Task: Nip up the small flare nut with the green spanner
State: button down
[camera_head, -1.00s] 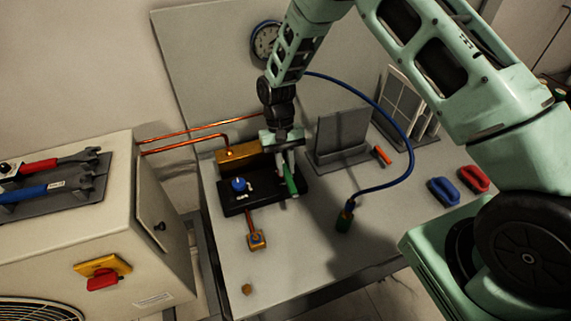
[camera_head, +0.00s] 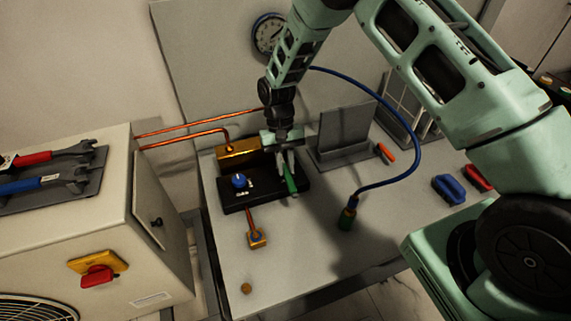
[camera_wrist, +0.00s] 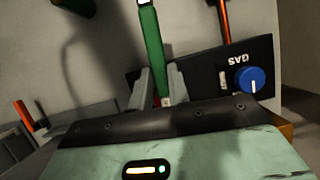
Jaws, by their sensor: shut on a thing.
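My gripper (camera_head: 284,172) is shut on the green spanner (camera_head: 290,185). It is over the right part of a black block with a blue knob (camera_head: 239,181). In the wrist view the green spanner (camera_wrist: 152,45) stands out from between my fingers. The blue knob (camera_wrist: 250,79) is beside it, near the label GAS. A copper pipe (camera_head: 250,218) runs from the block's front to a brass fitting (camera_head: 257,238) on the bench. I cannot clearly make out the small flare nut or whether the spanner touches it.
A brass block (camera_head: 238,152) with copper pipes is behind the black block. A grey upright stand (camera_head: 345,135) is to the right. A blue hose (camera_head: 416,150) loops down to an end fitting (camera_head: 347,217). The bench front is mostly clear, with a small brass cap (camera_head: 246,288).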

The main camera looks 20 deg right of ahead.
jog(key=shift+w, duration=0.15)
jog(key=shift+w+b, duration=0.5)
jog(key=shift+w, duration=0.5)
jog(key=shift+w+d+b, duration=0.15)
jog(key=shift+w+b, duration=0.4)
jog(key=shift+w, duration=0.5)
dwell(1.2)
dwell(1.9)
jog(key=shift+w+a+m+y, duration=0.25)
jog(key=shift+a+m+y, duration=0.25)
jog(key=shift+a+m, duration=0.75)
jog(key=shift+w+a+m, duration=0.1)
jog(key=shift+a+m, duration=0.2)
jog(key=shift+m, duration=0.15)
jog(key=shift+s+d+n, duration=0.25)
jog(key=shift+d+n, duration=0.6)
jog(key=shift+n, duration=0.05)
